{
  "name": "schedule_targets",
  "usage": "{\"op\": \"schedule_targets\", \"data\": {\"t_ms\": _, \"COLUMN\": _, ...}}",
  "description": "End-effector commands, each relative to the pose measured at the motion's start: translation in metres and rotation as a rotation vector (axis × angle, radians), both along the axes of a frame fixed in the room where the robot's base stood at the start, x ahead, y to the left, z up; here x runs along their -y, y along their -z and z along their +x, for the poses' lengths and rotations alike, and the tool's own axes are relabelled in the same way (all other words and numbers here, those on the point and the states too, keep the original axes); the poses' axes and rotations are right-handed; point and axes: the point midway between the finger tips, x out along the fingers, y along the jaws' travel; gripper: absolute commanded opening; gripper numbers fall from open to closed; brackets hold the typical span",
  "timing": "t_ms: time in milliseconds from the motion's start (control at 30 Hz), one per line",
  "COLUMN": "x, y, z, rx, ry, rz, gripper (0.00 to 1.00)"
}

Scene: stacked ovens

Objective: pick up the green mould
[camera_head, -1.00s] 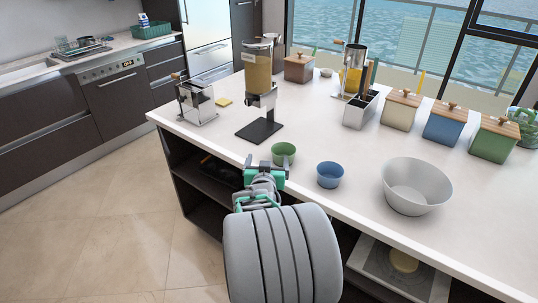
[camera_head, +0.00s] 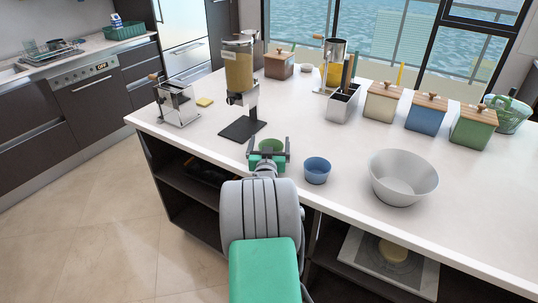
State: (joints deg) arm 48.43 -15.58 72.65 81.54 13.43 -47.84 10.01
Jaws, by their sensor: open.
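The green mould (camera_head: 272,146) is a small round cup on the white counter, near its front edge. My gripper (camera_head: 268,151) is open at the mould, with one finger on its left side and one on its right. The gripper hides the lower front of the mould, and I cannot tell whether the fingers touch it.
A blue cup (camera_head: 317,171) stands just right of my gripper, and a large white bowl (camera_head: 402,178) is further right. A dispenser (camera_head: 240,85) on a black base stands behind left. Bare counter (camera_head: 300,118) lies behind the mould.

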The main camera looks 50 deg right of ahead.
Motion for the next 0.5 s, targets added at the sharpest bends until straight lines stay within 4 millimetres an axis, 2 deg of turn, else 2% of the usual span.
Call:
{"op": "schedule_targets", "data": {"t_ms": 67, "x": -0.0002, "y": 0.0001, "z": 0.0001, "rx": 0.000, "ry": 0.000, "rz": 0.000, "gripper": 0.92}}
{"op": "schedule_targets", "data": {"t_ms": 500, "x": -0.0006, "y": 0.0001, "z": 0.0001, "rx": 0.000, "ry": -0.001, "rz": 0.000, "gripper": 0.56}}
